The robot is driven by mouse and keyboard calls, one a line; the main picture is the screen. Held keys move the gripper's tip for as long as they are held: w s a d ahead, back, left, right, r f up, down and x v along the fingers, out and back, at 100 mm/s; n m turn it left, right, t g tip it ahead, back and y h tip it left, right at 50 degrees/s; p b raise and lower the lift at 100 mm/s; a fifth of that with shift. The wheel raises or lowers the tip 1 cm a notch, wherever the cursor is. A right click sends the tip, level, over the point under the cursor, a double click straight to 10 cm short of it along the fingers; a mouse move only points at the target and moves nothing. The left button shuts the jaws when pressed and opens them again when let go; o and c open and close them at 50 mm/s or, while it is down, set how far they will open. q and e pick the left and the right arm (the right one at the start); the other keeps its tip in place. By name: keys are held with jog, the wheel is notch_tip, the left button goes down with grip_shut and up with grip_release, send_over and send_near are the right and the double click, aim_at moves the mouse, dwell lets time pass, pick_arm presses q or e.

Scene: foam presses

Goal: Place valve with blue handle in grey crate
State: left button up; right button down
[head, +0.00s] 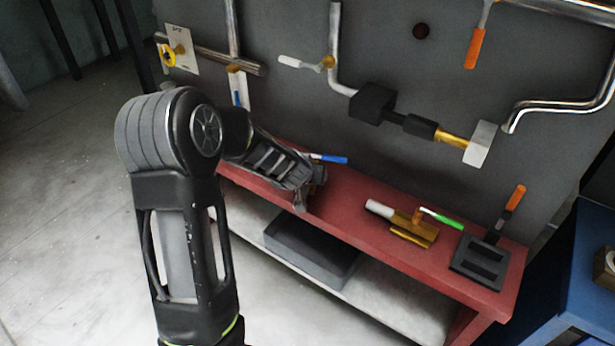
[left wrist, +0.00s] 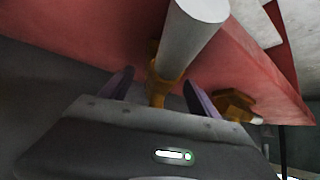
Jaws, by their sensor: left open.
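The valve's blue handle (head: 331,159) sticks out past my left gripper (head: 306,190) over the red bench in the head view; the gripper and arm hide most of its body. In the left wrist view, my left gripper (left wrist: 160,88) is open, its two purple fingers on either side of a brass valve body (left wrist: 158,80) with a white cylinder end (left wrist: 195,25). I cannot tell whether the fingers touch it. The handle is not visible there. The grey crate (head: 305,262) stands on the lower shelf, below and in front of the gripper. My right gripper is not in view.
The red bench (head: 352,208) also carries a brass valve with a green handle (head: 440,218) and a black part with an orange handle (head: 516,198). A grey panel with pipes (head: 372,103) rises behind. A blue cabinet (head: 583,260) stands at right.

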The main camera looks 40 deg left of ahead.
pick_arm(q)
jog(key=shift+c, duration=0.4)
grip_shut()
dwell(0.4)
